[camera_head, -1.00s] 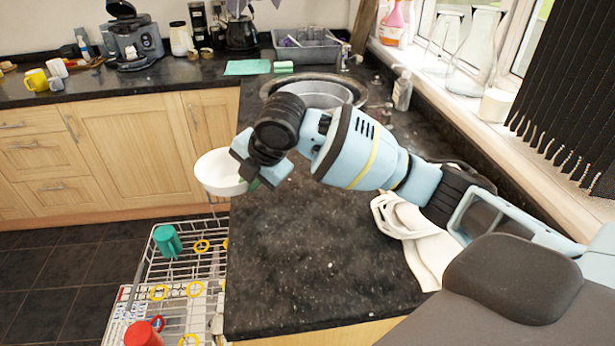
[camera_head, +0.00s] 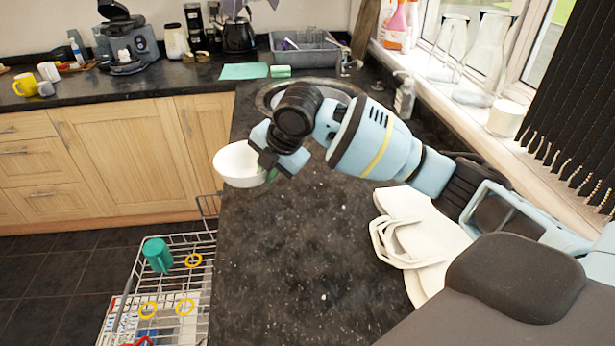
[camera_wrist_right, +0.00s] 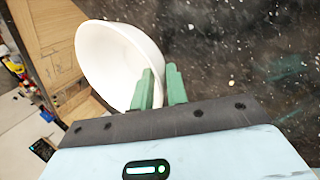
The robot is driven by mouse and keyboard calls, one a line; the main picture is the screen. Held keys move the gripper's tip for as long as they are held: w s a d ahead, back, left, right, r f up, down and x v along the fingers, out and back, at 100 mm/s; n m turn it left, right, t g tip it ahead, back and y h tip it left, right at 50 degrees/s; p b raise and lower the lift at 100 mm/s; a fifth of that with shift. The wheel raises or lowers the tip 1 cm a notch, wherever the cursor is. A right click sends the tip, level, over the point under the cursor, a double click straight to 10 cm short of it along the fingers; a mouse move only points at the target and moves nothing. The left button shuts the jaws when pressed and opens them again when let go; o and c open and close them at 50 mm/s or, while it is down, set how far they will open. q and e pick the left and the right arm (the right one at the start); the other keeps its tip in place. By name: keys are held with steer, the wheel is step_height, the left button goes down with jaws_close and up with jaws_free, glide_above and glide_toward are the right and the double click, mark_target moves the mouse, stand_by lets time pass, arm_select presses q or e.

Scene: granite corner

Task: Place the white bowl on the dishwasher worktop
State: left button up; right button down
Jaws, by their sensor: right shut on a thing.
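The white bowl (camera_head: 236,164) is held by its rim in my right gripper (camera_head: 269,170), at the left edge of the dark speckled worktop (camera_head: 290,262). In the right wrist view the bowl (camera_wrist_right: 118,62) is tilted, and the green fingers (camera_wrist_right: 160,88) are at its near rim, shut on it. Part of the bowl appears over the worktop edge; I cannot tell its exact height above the surface. The dishwasher's pulled-out rack (camera_head: 170,265) is below on the left. My left gripper is not in view.
A green mug (camera_head: 157,254) stands in the rack. The sink (camera_head: 335,86), a soap bottle (camera_head: 404,98) and a teal mat (camera_head: 244,71) are farther back. The middle and front of the worktop are bare.

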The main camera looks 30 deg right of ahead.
steer(key=d, duration=0.4)
steer(key=w+d, duration=0.1)
steer(key=d, duration=0.2)
steer(key=d+f, duration=0.1)
steer(key=d, duration=0.3)
steer(key=shift+w+d, duration=0.15)
steer(key=shift+d, duration=0.2)
steer(key=f, duration=0.3)
steer(key=shift+d, duration=0.35)
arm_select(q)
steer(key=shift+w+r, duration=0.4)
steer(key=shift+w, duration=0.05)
arm_select(e)
steer(key=shift+f, duration=0.3)
steer(key=c, duration=1.4)
jaws_free()
steer(key=shift+f, duration=0.15)
